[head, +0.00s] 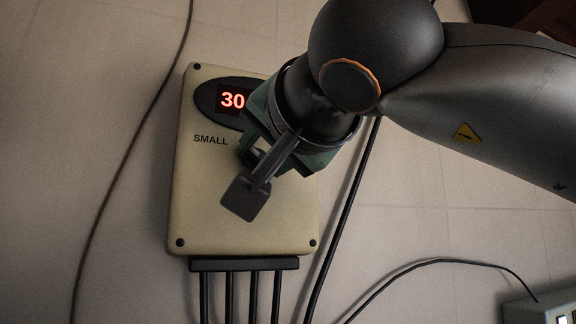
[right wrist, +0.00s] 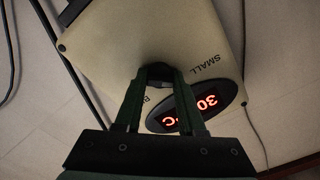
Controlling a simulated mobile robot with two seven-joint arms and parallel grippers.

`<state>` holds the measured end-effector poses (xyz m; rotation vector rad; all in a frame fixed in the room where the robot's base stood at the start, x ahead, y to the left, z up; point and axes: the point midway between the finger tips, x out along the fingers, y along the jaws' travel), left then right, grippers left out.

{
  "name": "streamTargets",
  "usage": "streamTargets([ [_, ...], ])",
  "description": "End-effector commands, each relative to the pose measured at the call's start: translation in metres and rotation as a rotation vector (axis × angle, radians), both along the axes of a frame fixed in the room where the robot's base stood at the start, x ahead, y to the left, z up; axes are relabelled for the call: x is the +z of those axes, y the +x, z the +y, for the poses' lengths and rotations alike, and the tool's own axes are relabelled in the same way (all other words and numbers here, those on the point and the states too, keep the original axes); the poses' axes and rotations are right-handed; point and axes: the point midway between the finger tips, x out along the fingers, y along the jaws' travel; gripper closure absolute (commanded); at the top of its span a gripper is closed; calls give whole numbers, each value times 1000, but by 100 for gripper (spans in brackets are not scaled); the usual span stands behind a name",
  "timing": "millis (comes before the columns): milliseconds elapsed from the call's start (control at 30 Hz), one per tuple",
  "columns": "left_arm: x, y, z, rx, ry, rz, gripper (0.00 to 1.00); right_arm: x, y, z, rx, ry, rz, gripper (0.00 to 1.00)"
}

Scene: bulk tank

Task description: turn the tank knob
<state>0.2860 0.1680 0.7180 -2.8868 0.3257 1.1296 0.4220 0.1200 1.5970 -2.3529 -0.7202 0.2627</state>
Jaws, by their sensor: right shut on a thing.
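A beige control box (head: 240,225) is fixed to the wall in the head view, with a red display (head: 231,100) reading 30 and the word SMALL under it. My right gripper (head: 257,160) is at the middle of the box front and covers part of the display. In the right wrist view the gripper (right wrist: 161,72) has its two dark green fingers shut on the black tank knob (right wrist: 151,73). The knob is hidden behind the gripper in the head view. My left gripper is not in view.
Several black cables (head: 240,292) leave the bottom of the box. A loose cable (head: 137,140) hangs left of it, and another black cable (head: 340,215) runs on its right. A grey device (head: 537,311) stands at the lower right.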

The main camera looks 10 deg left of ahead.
Motion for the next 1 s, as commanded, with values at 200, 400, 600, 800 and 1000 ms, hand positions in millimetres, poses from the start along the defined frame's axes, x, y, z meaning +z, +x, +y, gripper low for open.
streamTargets([
  [200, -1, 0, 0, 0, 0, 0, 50, -1, 0, 0, -2, 17, 13, 100],
  [400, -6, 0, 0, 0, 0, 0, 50, -2, 0, 0, -2, 87, 60, 100],
  [600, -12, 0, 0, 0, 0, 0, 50, -2, 0, 0, -2, 216, 148, 100],
  [800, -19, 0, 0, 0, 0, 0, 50, -2, 0, 1, 0, 373, 254, 100],
  [1000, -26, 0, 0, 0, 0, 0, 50, -2, 0, 1, -1, 532, 360, 100],
])
